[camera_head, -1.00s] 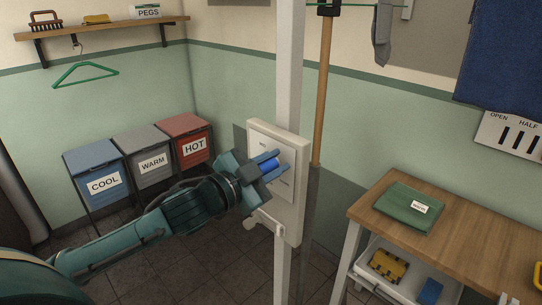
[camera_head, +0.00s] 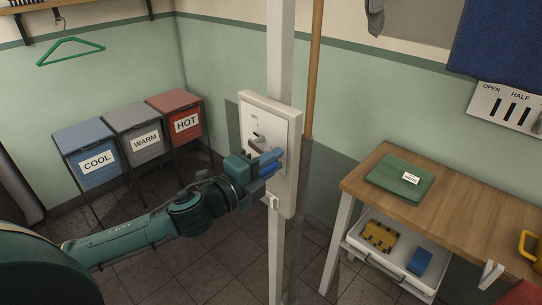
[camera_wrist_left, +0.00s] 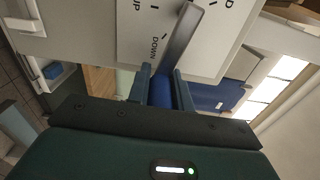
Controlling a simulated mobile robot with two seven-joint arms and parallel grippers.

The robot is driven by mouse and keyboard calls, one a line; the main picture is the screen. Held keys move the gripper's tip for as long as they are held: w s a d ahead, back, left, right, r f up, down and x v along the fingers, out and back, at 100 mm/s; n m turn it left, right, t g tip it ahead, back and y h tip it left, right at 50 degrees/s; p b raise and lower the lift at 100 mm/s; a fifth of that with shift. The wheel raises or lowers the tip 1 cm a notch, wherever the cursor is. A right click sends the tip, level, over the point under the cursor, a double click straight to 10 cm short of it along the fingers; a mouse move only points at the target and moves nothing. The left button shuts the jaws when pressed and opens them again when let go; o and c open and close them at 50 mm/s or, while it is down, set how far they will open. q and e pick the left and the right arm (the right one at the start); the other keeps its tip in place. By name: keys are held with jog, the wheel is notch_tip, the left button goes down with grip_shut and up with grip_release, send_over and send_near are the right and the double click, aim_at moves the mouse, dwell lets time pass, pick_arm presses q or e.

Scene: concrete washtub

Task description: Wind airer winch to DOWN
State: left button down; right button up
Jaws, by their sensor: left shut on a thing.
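The airer winch is a white panel (camera_head: 284,190) on a white post, with a grey crank (camera_head: 257,138) on its face. My left gripper (camera_head: 274,163) is shut on the crank's blue handle (camera_head: 268,174), low on the panel. In the left wrist view, the grey crank arm (camera_wrist_left: 183,38) runs from the dial (camera_wrist_left: 137,22) to the blue handle (camera_wrist_left: 161,92) between my fingers. The printed DOWN mark lies just left of the crank arm, and UP is farther to the upper left. My right gripper is out of view.
A wooden table (camera_head: 480,215) stands to the right with a folded green cloth (camera_head: 400,178) on it and a white tray (camera_head: 375,262) below. COOL, WARM and HOT bins (camera_head: 175,103) stand behind on the left. A wooden pole (camera_head: 314,70) is behind the post.

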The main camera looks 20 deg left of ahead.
pick_arm(q)
jog(key=f+m, duration=0.2)
jog(key=m, duration=0.1)
jog(key=shift+w+a, duration=0.1)
jog(key=shift+a, duration=0.15)
jog(key=shift+w+a+f+m+b, duration=0.3)
jog(key=shift+a+f+m, duration=0.4)
jog(key=shift+m, duration=1.05)
jog(key=shift+w+a+f+m+b, duration=0.35)
jog(key=shift+a+m, duration=0.5)
jog(key=shift+m, duration=0.95)
jog(key=shift+w+a+f+m+b, duration=0.2)
jog(key=shift+a+f+m, duration=0.5)
jog(key=shift+m, duration=1.05)
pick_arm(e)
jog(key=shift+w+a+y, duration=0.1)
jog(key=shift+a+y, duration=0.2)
pick_arm(q)
jog(key=shift+a+r, duration=0.1)
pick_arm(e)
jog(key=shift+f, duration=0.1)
pick_arm(q)
jog(key=c, duration=1.3)
grip_release()
jog(key=shift+c, duration=0.2)
jog(key=shift+o, duration=0.4)
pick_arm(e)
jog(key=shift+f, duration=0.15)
